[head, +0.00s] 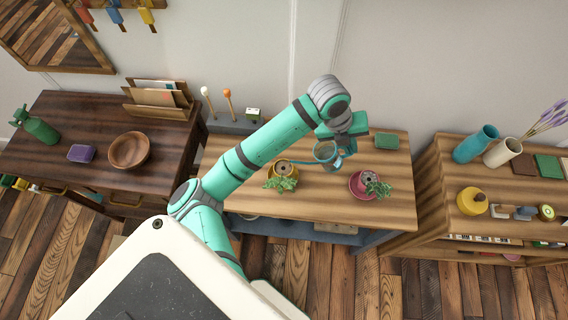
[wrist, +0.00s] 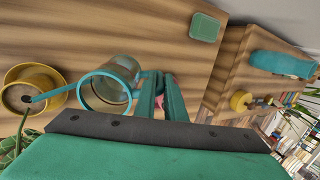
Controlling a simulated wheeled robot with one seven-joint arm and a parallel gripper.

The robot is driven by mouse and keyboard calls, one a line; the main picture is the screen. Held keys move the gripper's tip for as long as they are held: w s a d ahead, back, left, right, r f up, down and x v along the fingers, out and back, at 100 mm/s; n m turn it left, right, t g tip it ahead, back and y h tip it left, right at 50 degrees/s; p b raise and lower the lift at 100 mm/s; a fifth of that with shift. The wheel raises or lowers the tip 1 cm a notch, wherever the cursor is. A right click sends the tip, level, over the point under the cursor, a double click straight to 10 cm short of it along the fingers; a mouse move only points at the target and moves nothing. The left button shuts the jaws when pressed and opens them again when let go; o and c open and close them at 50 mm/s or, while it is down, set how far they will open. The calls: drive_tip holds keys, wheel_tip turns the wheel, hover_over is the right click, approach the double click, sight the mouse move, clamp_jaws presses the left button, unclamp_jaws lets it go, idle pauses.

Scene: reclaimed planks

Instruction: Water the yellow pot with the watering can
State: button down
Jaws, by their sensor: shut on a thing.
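The watering can (head: 325,153) has a clear body with teal rims and a thin teal spout. My gripper (head: 345,143) is shut on it at the side away from the spout. In the wrist view the can (wrist: 111,86) is left of my gripper (wrist: 162,82). Its spout reaches left, and the tip appears over the soil of the yellow pot (wrist: 17,76). In the head view the yellow pot (head: 288,164) stands left of the can, partly behind its leafy plant and the spout. I cannot make out any water or the can's exact tilt.
A pink pot (head: 357,184) with a plant stands right of the can on the wooden bench (head: 325,205). A green box (head: 387,141) lies at the back right. A dark desk (head: 60,125) is left, and a shelf (head: 430,190) with vases is right.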

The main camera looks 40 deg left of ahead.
drive_tip(key=shift+s+a+r, duration=0.2)
drive_tip(key=shift+s+r, duration=0.05)
drive_tip(key=shift+r, duration=0.4)
idle(0.4)
drive_tip(key=f, duration=0.1)
drive_tip(key=w+d+f, duration=0.1)
drive_tip(key=f, duration=0.1)
drive_tip(key=shift+w+d+g+y, duration=0.15)
drive_tip(key=shift+w+g+y, duration=0.05)
drive_tip(key=shift+g+y, duration=0.1)
drive_tip(key=w+d+f+g+y, duration=0.2)
drive_tip(key=shift+w+f+g+y, duration=0.1)
drive_tip(key=shift+f+g+y, duration=0.2)
drive_tip(key=shift+g, duration=0.1)
idle(0.4)
drive_tip(key=shift+d, duration=0.1)
idle(0.3)
